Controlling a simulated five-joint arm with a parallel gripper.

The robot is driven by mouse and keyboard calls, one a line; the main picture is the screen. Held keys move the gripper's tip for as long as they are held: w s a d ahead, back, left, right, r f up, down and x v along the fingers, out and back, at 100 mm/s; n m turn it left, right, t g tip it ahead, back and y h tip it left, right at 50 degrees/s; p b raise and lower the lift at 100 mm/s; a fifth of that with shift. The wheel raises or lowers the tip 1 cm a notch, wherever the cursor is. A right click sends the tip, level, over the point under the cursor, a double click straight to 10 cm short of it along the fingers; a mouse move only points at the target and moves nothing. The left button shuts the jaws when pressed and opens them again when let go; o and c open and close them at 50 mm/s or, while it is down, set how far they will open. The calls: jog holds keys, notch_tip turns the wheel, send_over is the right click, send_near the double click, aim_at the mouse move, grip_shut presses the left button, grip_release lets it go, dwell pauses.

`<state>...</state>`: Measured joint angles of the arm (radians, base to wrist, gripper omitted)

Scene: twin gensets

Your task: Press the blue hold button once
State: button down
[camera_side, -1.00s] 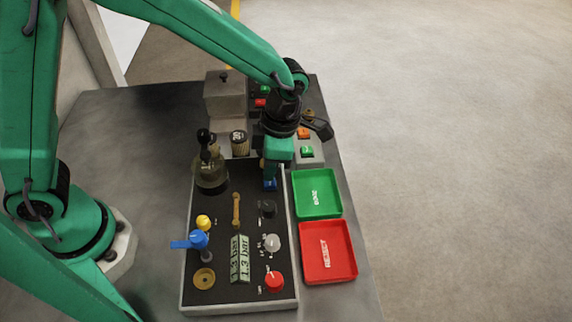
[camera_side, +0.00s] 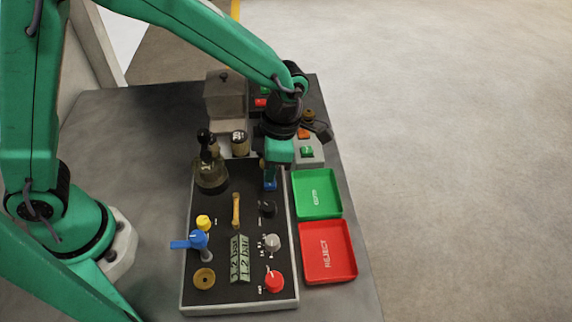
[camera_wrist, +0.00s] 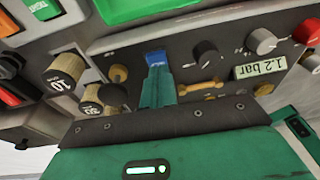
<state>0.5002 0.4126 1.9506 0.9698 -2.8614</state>
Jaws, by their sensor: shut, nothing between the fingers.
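The blue hold button (camera_side: 270,186) is on the dark control panel (camera_side: 222,288), near its far right edge. It also shows in the wrist view (camera_wrist: 155,57), straight beyond my fingertips. My gripper (camera_side: 270,179) is shut and empty, pointing down with its fingertips right at the button. In the wrist view, the closed teal fingers (camera_wrist: 158,72) overlap the lower part of the button. I cannot tell whether they touch it or press it down. The fingers partly hide the button in both views.
A black knob (camera_side: 267,208), grey knob (camera_side: 272,243) and red button (camera_side: 274,281) line the panel's right side. A blue-handled valve (camera_side: 197,240) and glass vessel (camera_side: 211,175) stand left. Green (camera_side: 338,208) and red (camera_side: 351,268) trays lie right. The display (camera_wrist: 260,67) reads 1.2 bar.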

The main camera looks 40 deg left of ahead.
jog(key=shift+f, duration=0.65)
dwell(0.5)
notch_tip(320, 180, up, 12)
dwell(2.0)
jog(key=shift+r, duration=0.1)
jog(key=s+a+r+m+t, duration=0.2)
jog(key=a+m, duration=0.4)
jog(key=m, duration=0.3)
jog(key=s+a+r+m+t, duration=0.2)
jog(key=s+a+m, duration=0.3)
jog(key=m, duration=0.4)
jog(key=s+a+r+m+t+h, duration=0.1)
jog(key=s+a+r+m+t, duration=0.2)
jog(key=a+m, duration=0.4)
jog(key=shift+s+a+m+t, duration=0.25)
jog(key=shift+s+m, duration=0.4)
jog(key=shift+m, duration=0.35)
